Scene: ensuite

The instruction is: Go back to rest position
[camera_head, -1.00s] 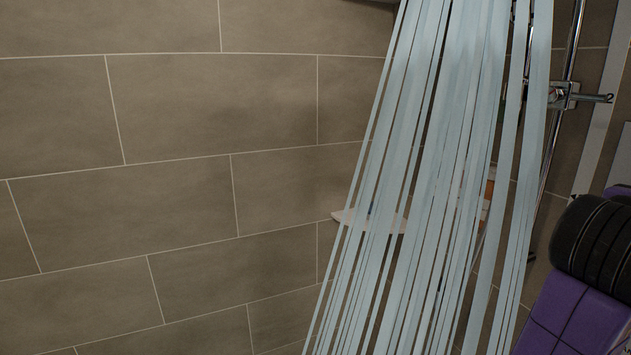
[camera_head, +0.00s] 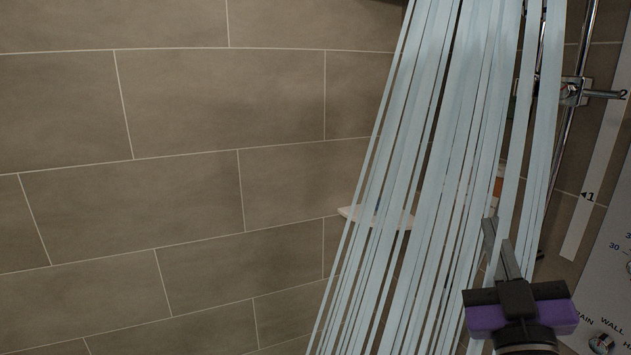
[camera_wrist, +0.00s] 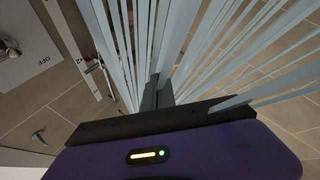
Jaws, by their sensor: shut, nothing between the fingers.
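My gripper (camera_head: 502,248) is at the lower right of the head view, its fingers pointing up and close together, with nothing between them. It also shows in the wrist view (camera_wrist: 158,90), with its purple body along the bottom. Light blue streams of shower water (camera_head: 440,140) fall from the top of the head view down to the lower middle. The fingers are at the right side of the streams. In the wrist view the streams (camera_wrist: 200,40) spread around and behind the fingers.
A shower panel (camera_head: 605,270) with labelled controls stands at the right edge, close to my gripper. A chrome rail with a bracket (camera_head: 572,92) is at the upper right. A pale corner shelf (camera_head: 352,213) is partly hidden by the streams. The tiled wall (camera_head: 180,200) at left is bare.

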